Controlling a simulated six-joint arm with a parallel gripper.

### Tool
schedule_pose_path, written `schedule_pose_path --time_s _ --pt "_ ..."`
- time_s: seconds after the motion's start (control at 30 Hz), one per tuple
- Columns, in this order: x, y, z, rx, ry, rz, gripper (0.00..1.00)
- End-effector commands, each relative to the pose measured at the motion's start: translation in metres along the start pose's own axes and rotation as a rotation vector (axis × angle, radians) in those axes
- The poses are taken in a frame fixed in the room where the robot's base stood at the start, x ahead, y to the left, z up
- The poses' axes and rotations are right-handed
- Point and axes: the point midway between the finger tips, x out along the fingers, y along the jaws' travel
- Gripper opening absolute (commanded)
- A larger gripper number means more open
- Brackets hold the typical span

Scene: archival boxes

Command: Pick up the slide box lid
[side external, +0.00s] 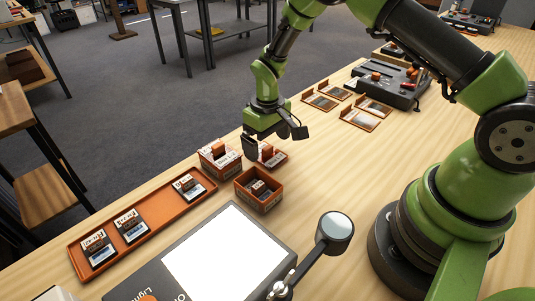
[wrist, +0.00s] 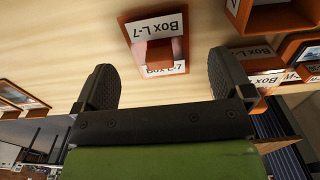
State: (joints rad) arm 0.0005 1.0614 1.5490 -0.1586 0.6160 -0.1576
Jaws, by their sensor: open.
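The slide box lid (side external: 274,160) is a small flat orange piece with a white label and an upright orange grip. It lies on the wooden table beside the boxes, partly hidden by my gripper (side external: 273,140) in the side view. In the wrist view the lid (wrist: 133,30) reads "Box L-7", and its grip (wrist: 162,52) is ahead of my gripper (wrist: 165,85), roughly between the open fingers and apart from them. My gripper is empty. An open orange slide box (side external: 263,204) with dark contents stands just in front of the lid.
Another orange box (side external: 220,160) with an upright grip on top stands close left of the lid. A long orange tray (side external: 160,227) with several slide stacks lies left. A lit light panel (side external: 230,255) and round magnifier (side external: 336,227) are in front. Framed slides (side external: 360,120) lie behind right.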

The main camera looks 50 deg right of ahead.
Motion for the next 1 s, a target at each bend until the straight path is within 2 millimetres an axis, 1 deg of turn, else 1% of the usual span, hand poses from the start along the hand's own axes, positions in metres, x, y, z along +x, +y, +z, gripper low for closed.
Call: schedule_pose_path --time_s 0.03,0.17,0.4,0.43,0.47,0.5,0.57,0.6,0.63,0.67,1.0 --pt "0.009 0.001 0.000 0.001 -0.004 -0.001 0.98" --pt "0.022 0.000 0.000 0.001 -0.002 -0.002 0.98" --pt "0.024 0.000 -0.001 0.000 0.002 -0.003 0.98" --pt "0.024 0.000 -0.001 0.000 0.002 -0.003 0.96" --pt "0.024 0.000 -0.001 0.000 0.001 -0.003 0.89" --pt "0.024 0.000 0.000 0.000 0.001 -0.003 0.80" --pt "0.024 0.000 0.000 0.000 0.001 -0.003 0.66" --pt "0.024 0.000 0.000 0.000 0.001 -0.003 0.56" --pt "0.024 0.000 0.000 0.000 0.001 -0.003 0.50" --pt "0.024 0.000 0.000 0.000 0.001 -0.003 0.45" --pt "0.023 0.000 0.000 0.000 0.001 -0.003 0.45"
